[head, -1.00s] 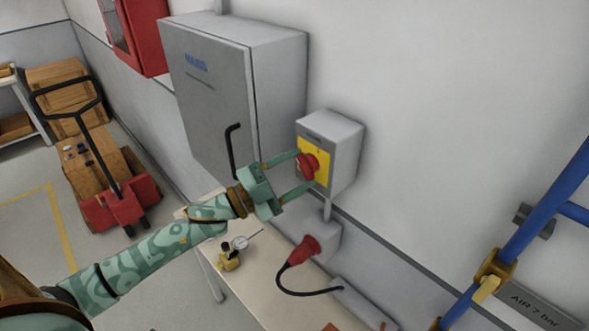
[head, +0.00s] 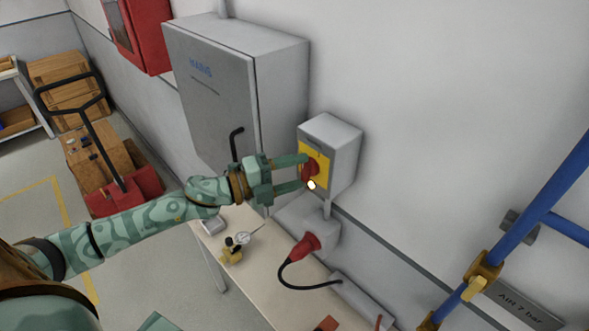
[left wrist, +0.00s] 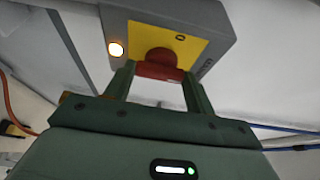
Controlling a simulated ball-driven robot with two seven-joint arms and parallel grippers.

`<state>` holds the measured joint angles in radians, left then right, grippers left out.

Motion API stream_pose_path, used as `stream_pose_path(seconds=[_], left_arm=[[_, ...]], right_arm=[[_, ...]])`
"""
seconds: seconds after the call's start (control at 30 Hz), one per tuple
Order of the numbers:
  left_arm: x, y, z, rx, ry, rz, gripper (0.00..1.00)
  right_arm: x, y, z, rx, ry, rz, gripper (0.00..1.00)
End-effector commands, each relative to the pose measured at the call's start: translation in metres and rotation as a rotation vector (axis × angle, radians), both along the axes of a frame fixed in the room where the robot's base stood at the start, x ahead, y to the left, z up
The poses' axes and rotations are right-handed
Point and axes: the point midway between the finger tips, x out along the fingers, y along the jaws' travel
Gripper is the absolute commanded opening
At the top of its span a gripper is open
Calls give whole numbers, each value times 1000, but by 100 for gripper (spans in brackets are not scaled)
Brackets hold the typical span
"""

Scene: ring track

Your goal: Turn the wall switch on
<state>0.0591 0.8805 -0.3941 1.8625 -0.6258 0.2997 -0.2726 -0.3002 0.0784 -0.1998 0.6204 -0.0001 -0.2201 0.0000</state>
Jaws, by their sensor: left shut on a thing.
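The wall switch is a grey box (head: 345,150) with a yellow face plate (head: 305,149) and a red rotary handle (head: 311,168). A small lamp (head: 312,185) glows on its face. My left gripper (head: 306,172) is at the switch, shut on the red handle. In the left wrist view, the handle (left wrist: 160,66) lies between the two fingers, and the lit lamp (left wrist: 116,49) shows at the left of the yellow plate (left wrist: 172,38). The fingers partly hide the handle in the head view. My right gripper is not in view.
A grey cabinet (head: 210,95) with a black handle stands left of the switch. Below are a table (head: 262,290) with a dial gauge (head: 238,244) and a red plug (head: 305,247) on a cable. Blue pipes (head: 540,205) run at the right.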

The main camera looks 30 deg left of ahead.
Motion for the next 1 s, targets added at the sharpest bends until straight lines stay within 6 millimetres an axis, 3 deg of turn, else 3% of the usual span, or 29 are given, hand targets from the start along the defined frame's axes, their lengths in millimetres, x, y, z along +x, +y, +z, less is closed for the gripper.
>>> stream_pose_path(seconds=[0.5, 0.53, 0.6, 1.0], left_arm=[[0, 0, -1, 23, -7, 0, 32], [0, 0, -1, 23, -7, 0, 57], [0, 0, -1, 23, -7, 0, 76], [0, 0, 0, 20, -6, 0, 76]], right_arm=[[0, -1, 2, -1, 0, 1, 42], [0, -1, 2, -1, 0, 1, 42], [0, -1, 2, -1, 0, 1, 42], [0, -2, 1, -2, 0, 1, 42]])
